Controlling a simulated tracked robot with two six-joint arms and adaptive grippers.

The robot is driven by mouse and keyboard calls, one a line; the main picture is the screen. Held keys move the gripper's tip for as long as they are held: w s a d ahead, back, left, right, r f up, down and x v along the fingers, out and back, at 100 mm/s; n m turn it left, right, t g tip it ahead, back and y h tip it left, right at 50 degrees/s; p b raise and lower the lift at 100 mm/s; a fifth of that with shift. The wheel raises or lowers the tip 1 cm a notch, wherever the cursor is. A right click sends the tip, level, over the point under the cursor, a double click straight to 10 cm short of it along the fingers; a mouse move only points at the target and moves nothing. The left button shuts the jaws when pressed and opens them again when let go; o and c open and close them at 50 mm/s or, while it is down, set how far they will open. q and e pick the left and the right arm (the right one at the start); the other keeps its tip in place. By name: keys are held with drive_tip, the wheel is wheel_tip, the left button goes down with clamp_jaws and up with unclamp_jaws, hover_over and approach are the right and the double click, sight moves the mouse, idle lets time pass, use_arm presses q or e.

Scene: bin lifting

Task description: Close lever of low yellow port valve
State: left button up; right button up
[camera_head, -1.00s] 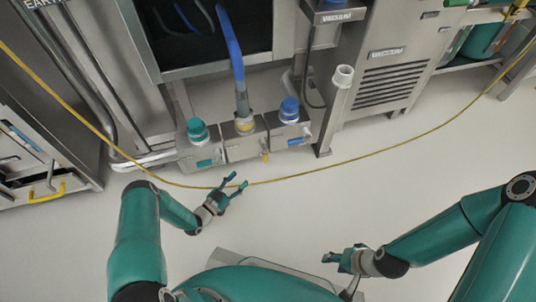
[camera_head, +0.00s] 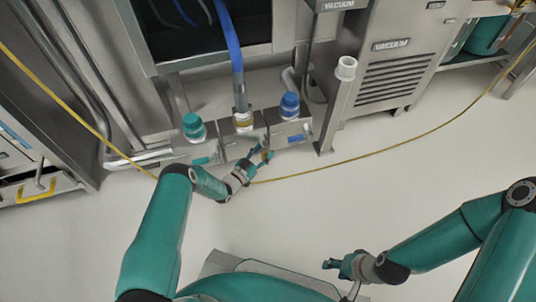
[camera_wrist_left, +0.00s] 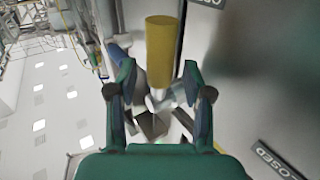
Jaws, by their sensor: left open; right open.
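The low yellow port (camera_head: 243,122) sits between the teal port (camera_head: 194,127) and the blue port (camera_head: 290,105), with a blue hose coming down into it. Its yellow lever (camera_wrist_left: 161,50) stands upright in the left wrist view, between and beyond my left gripper's fingertips. My left gripper (camera_head: 261,153) is open at the front of the yellow port's valve box and partly hides the lever in the head view. In the left wrist view my left gripper (camera_wrist_left: 158,78) has a finger on each side of the lever; contact cannot be told. My right gripper (camera_head: 343,265) is open and empty over the floor.
A yellow cable (camera_head: 400,143) runs along the floor past the valve boxes. A grey post with a white cap (camera_head: 346,68) stands right of the blue port. A "CLOSED" label (camera_wrist_left: 273,160) shows on the steel panel.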

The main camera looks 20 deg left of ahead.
use_arm(q)
drive_tip(key=shift+w+d, duration=0.15)
drive_tip(key=shift+w, duration=0.3)
drive_tip(key=shift+c, duration=0.2)
clamp_jaws()
drive_tip(key=shift+s+d, duration=0.1)
drive_tip(key=shift+d, duration=0.35)
drive_tip(key=shift+a, duration=0.4)
